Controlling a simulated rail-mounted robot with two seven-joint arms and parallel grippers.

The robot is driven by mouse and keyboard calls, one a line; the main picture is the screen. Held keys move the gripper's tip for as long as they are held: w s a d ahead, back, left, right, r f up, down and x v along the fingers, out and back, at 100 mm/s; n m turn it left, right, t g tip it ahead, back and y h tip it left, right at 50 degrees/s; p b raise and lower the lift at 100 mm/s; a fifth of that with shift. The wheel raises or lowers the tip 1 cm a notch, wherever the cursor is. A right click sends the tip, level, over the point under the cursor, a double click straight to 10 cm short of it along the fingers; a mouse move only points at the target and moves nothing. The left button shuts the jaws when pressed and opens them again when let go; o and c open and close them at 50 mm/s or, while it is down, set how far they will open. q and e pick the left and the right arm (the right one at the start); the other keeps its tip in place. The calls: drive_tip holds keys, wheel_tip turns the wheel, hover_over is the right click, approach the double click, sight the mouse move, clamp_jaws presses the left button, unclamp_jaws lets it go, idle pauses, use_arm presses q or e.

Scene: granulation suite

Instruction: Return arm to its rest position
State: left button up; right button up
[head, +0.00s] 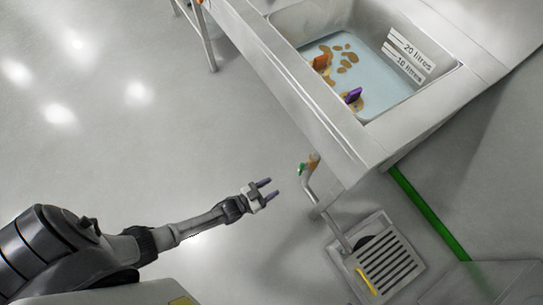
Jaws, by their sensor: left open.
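My left arm reaches in from the lower left of the head view. Its gripper (267,188) is open, with its two dark fingers pointing right and nothing between them. It hangs over the bare grey floor, left of the sink's near corner and apart from it. My right gripper does not show in this view.
A steel sink unit (290,90) fills the upper right. Its basin holds bluish liquid (375,85), brown patches, an orange item (321,63) and a purple item (354,95). A bent pipe (325,208) stands above a floor drain grate (390,269). The floor at left (110,130) is clear.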

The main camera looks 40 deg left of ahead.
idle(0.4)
use_arm(q)
wheel_tip(320, 180, down, 7)
drive_tip(key=s+g+y, duration=0.2)
drive_tip(key=g+y, duration=0.1)
drive_tip(key=g, duration=0.5)
drive_tip(key=s+a+r+n+g+y+p, duration=0.1)
drive_tip(key=s+r+p, duration=0.2)
drive_tip(key=r, duration=0.9)
drive_tip(key=s+a+r+g+y+p, duration=0.1)
drive_tip(key=s+r+g+p, duration=0.15)
drive_tip(key=r, duration=0.95)
drive_tip(key=s+a+r+n+y+p, duration=0.1)
drive_tip(key=s+r+p, duration=0.3)
drive_tip(key=r, duration=0.8)
drive_tip(key=s+r+g+p, duration=0.2)
drive_tip(key=s+p, duration=0.3)
drive_tip(key=s, duration=0.1)
wheel_tip(320, 180, up, 37)
drive_tip(key=p, duration=3.6)
drive_tip(key=shift+w+f+p, duration=0.15)
drive_tip(key=shift+w+p, duration=0.2)
drive_tip(key=shift+p, duration=0.05)
